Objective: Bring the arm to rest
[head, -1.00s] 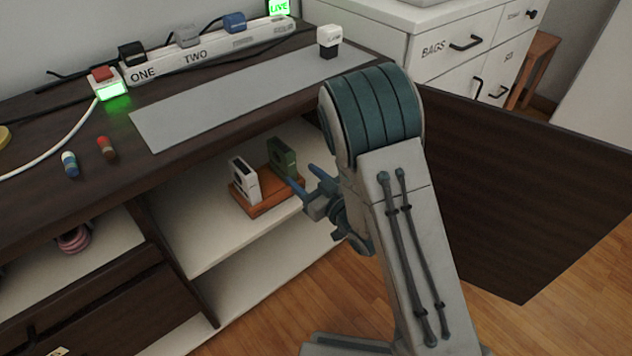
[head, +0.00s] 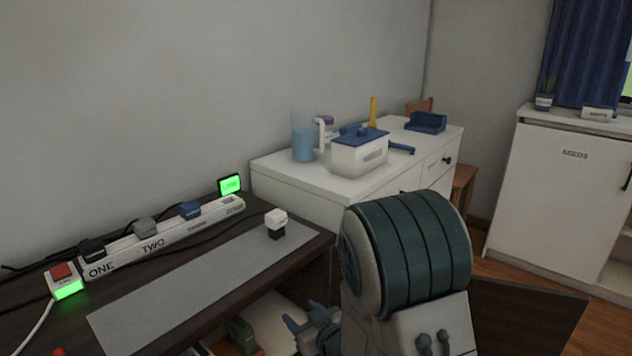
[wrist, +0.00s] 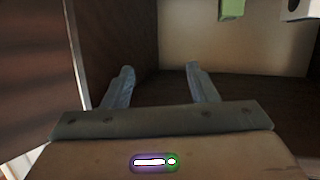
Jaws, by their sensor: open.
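My gripper (wrist: 158,85) is open in the wrist view, with its two fingers apart and nothing between them. In the head view my gripper (head: 306,325) shows low in the picture, beside the cabinet's open shelf and partly hidden by my own arm. A green block-like item (wrist: 232,9) and a white item (wrist: 298,8) sit beyond the fingers at the top right of the wrist view. The green item (head: 241,335) also shows in the head view, left of the gripper and apart from it.
The dark cabinet top (head: 312,240) carries a power strip (head: 165,238), a grey mat (head: 190,290) and a white-and-black block (head: 276,224). An open dark door (head: 525,315) stands right of my arm. A white drawer unit (head: 300,190) with a lidded box (head: 358,153) is behind.

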